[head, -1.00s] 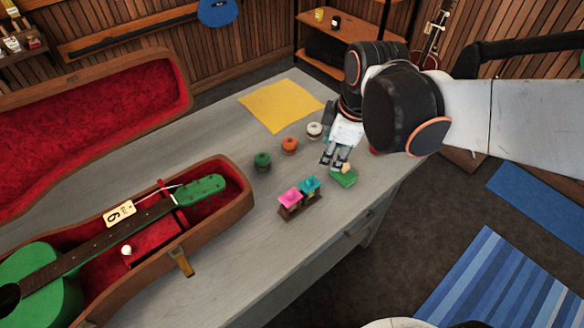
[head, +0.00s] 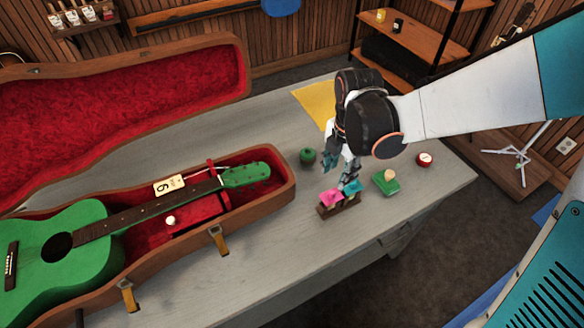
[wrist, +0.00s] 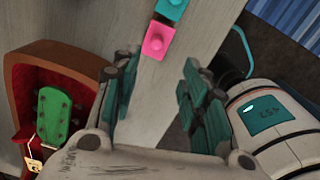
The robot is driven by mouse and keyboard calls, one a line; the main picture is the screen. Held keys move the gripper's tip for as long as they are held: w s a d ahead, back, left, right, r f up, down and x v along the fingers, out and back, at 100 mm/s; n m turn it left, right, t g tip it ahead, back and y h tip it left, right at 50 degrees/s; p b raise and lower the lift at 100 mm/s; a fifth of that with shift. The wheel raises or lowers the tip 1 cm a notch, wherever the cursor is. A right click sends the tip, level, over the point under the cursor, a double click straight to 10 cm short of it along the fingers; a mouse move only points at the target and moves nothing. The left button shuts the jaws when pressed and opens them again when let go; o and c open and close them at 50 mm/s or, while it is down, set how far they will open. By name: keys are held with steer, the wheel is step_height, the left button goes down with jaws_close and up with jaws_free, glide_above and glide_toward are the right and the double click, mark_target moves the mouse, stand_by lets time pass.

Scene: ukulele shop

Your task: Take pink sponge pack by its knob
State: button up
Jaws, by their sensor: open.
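The pink sponge pack (head: 331,199) sits beside a teal pack (head: 352,186) in a small brown wooden holder (head: 340,207) on the grey table. My gripper (head: 340,170) is open and empty, above and just behind the holder. In the wrist view the fingers of my gripper (wrist: 158,84) stand apart, with the pink pack ahead of the gap between them, not gripped.
A green block with a pale knob (head: 385,182) lies right of the holder. A red round item (head: 425,159) is farther right, a green one (head: 308,156) to the left. An open case (head: 270,205) with a green ukulele (head: 70,245) fills the left side. Table in front is clear.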

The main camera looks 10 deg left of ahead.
steer(key=b, duration=0.3)
glide_above(332, 191)
steer(key=f, duration=0.3)
steer(key=s+f, duration=0.1)
steer(key=f, duration=0.1)
steer(key=shift+d+f, duration=0.2)
steer(key=shift+f, duration=0.05)
steer(key=f+b, duration=0.2)
steer(key=f, duration=0.1)
steer(key=f+b, duration=0.1)
steer(key=f, duration=0.1)
steer(key=shift+w+a, duration=0.15)
steer(key=shift+w, duration=0.25)
jaws_close()
